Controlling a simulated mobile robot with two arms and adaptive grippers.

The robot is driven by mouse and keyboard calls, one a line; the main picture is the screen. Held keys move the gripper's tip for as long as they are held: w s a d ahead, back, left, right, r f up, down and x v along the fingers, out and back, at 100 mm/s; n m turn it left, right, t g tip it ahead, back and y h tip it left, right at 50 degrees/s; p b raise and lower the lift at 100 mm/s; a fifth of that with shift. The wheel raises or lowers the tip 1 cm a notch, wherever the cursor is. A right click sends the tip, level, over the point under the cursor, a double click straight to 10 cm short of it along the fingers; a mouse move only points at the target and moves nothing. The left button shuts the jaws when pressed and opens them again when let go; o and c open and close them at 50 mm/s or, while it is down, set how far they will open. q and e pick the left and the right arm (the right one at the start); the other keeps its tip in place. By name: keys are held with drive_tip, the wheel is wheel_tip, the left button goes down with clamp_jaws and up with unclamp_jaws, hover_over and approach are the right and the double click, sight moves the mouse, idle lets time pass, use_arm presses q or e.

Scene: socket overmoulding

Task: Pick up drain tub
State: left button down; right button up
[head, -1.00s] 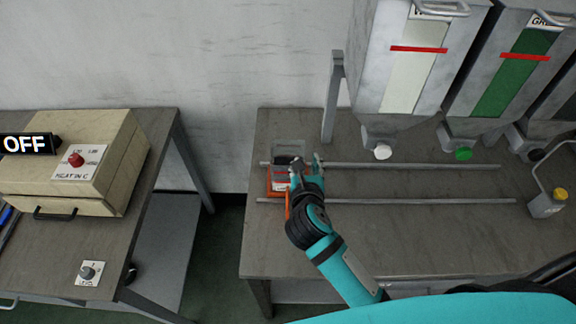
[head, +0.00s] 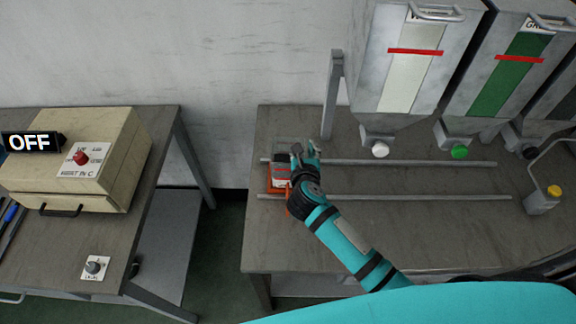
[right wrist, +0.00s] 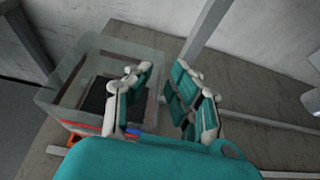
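The drain tub (head: 281,145), a clear box with a dark inside, stands at the left end of the right-hand table. In the right wrist view the tub (right wrist: 52,100) fills the left side, with a dark patch and red lines showing through it. My right gripper (head: 304,148) is at the tub's right side. In the wrist view the gripper (right wrist: 165,90) is open, one finger in front of the tub and the other to the right of its right wall. I cannot tell whether either finger touches it. The arm hides the tub's front right part. My left gripper is out of view.
Two metal rails (head: 420,163) run along the table (head: 400,235) to the right of the tub. A metal post (head: 331,95) stands close behind the gripper. Hoppers (head: 410,70) hang at the back right. A heater box (head: 100,150) sits on the left table.

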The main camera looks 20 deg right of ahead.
clamp_jaws()
idle(0.3)
